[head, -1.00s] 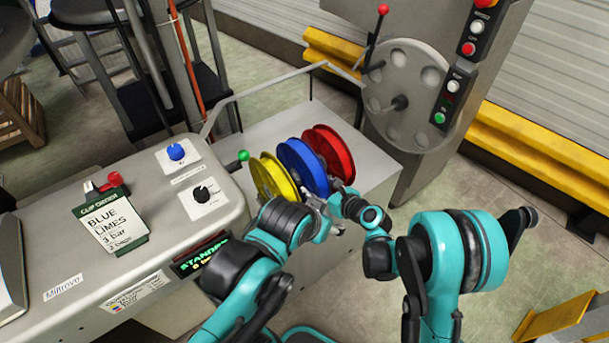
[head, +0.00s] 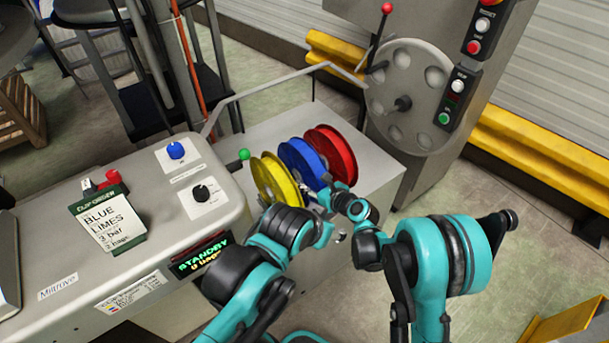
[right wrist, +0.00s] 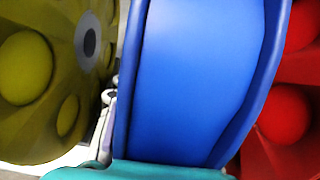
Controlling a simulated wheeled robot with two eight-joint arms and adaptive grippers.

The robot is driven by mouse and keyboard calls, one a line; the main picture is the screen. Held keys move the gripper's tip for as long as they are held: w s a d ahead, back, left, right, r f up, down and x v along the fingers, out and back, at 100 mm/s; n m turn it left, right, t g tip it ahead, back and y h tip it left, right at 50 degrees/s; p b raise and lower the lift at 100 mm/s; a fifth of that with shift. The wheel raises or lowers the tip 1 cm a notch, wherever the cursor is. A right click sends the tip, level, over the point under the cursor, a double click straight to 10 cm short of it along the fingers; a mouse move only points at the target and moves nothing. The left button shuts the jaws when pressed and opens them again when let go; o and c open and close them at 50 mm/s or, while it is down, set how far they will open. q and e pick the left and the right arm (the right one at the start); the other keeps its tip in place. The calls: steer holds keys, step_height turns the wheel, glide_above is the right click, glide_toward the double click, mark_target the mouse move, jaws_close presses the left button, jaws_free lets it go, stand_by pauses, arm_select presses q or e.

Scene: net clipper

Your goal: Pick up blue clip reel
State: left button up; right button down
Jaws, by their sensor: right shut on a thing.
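The blue clip reel (head: 300,163) stands on edge between the yellow reel (head: 272,182) and the red reel (head: 332,152) on the machine's grey top. In the right wrist view the blue reel (right wrist: 195,75) fills the middle, close to the camera. My right gripper (head: 330,192) is shut on the blue reel at its near side. My left gripper (head: 322,208) is close beside it, in front of the yellow and blue reels. Its fingers are small and partly hidden, so I cannot tell whether they are open.
The yellow reel (right wrist: 45,75) and red reel (right wrist: 290,115) flank the blue reel closely in the wrist view. A grey bent rail (head: 280,82) runs behind the reels. A machine with a round plate (head: 425,115) stands at the back right. A control panel (head: 140,220) lies left.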

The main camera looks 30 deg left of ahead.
mark_target(310, 160)
step_height(310, 160, up, 10)
steer(key=p, duration=0.4)
stand_by(0.6)
